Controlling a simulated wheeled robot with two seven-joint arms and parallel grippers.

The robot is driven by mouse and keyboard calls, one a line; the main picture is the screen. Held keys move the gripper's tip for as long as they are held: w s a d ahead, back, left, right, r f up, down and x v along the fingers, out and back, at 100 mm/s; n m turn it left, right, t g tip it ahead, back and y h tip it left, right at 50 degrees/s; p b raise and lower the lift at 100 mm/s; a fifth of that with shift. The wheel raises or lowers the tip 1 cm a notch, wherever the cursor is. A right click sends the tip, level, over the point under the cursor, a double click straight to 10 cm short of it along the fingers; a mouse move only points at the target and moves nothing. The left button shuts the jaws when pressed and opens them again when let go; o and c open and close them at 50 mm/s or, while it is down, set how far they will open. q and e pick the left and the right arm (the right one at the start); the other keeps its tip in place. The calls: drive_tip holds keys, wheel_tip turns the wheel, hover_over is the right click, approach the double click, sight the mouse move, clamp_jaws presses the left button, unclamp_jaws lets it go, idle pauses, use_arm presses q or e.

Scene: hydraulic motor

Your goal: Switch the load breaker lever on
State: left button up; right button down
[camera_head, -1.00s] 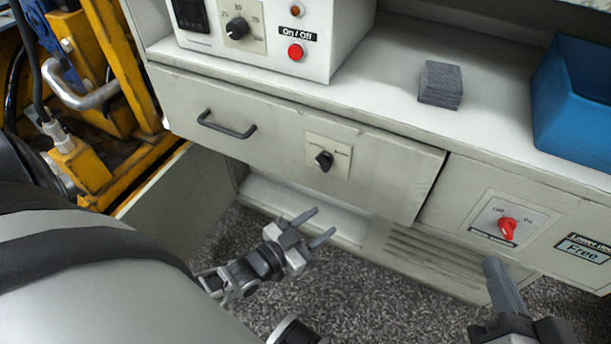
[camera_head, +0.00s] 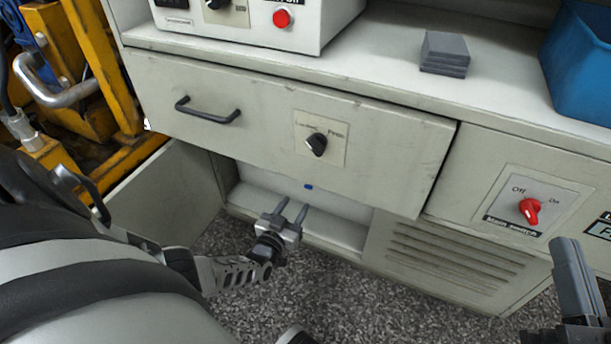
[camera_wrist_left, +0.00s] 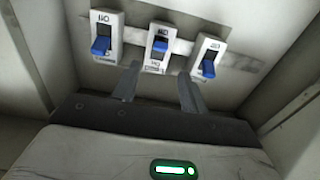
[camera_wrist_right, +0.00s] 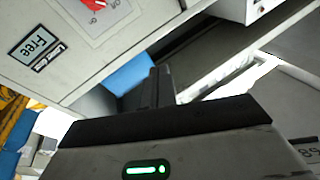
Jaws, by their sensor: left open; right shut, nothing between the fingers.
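Three breaker levers with blue handles sit in a row on the white back wall in the left wrist view: a left one (camera_wrist_left: 101,45), a middle one (camera_wrist_left: 159,46) and a right one (camera_wrist_left: 208,66). Their small labels are too blurred to tell which is the load breaker. My left gripper (camera_head: 292,212) is open in front of the compartment under the drawer; in the left wrist view its fingers (camera_wrist_left: 157,85) point at the row, around the middle lever's line, with nothing held. My right gripper (camera_head: 568,262) is shut and empty, in front of the cabinet's right side.
The drawer front (camera_head: 265,115) with a black knob (camera_head: 316,144) overhangs the compartment. An open door (camera_head: 160,205) stands at its left. A red main switch (camera_head: 530,211) is on the right panel. A vented panel (camera_head: 440,262) lies right of the compartment.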

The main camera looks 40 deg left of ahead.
use_arm(q)
drive_tip(key=b+x, duration=0.3)
drive_tip(key=x, duration=0.4)
drive_tip(key=shift+w, duration=0.3)
clamp_jaws()
use_arm(e)
wheel_tip(320, 180, up, 7)
drive_tip(key=s+n+t+y, duration=0.1)
drive_tip(key=n+y, duration=0.5)
drive_tip(key=n, duration=0.2)
drive_tip(key=shift+s, duration=0.3)
